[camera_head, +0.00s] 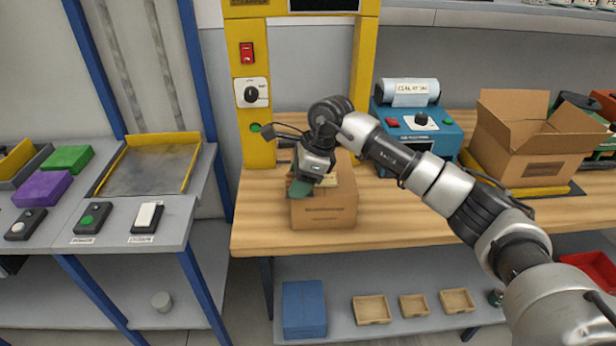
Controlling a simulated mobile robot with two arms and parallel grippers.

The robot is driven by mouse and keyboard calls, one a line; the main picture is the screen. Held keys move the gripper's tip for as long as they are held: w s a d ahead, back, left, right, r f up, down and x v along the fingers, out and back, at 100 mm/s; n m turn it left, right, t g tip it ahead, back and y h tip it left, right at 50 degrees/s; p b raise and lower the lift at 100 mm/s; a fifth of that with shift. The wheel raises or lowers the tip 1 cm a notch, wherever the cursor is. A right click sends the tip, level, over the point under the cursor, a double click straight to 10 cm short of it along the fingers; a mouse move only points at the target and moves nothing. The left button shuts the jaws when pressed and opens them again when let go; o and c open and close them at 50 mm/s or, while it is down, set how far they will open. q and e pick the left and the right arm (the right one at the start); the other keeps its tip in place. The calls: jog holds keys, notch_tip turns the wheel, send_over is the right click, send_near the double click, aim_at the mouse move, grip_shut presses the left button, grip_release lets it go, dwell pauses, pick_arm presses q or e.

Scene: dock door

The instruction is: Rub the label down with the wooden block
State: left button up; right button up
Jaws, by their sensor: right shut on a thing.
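A closed brown carton (325,212) stands on the wooden bench near its left end. A pale patch that looks like the label (327,190) shows on its top, partly covered by my right gripper. My right gripper (303,181) is over the carton's top left part, pointing down. It is shut on a small dark green thing (299,189), which I take to be the block, though I see no bare wood on it. I cannot tell whether it touches the label. My left gripper is not in view.
A blue machine (420,130) with a roll on top stands behind my right arm. An open carton (530,138) is at the bench's right. A yellow post (251,95) rises behind the carton's left. Bare bench (390,215) lies right of the carton.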

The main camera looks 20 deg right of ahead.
jog(key=shift+s+a, duration=0.1)
jog(key=shift+a, duration=0.4)
jog(key=shift+r+p, duration=1.45)
jog(key=shift+r, duration=1.55)
jog(key=shift+r+p, duration=0.65)
jog(key=shift+r, duration=0.85)
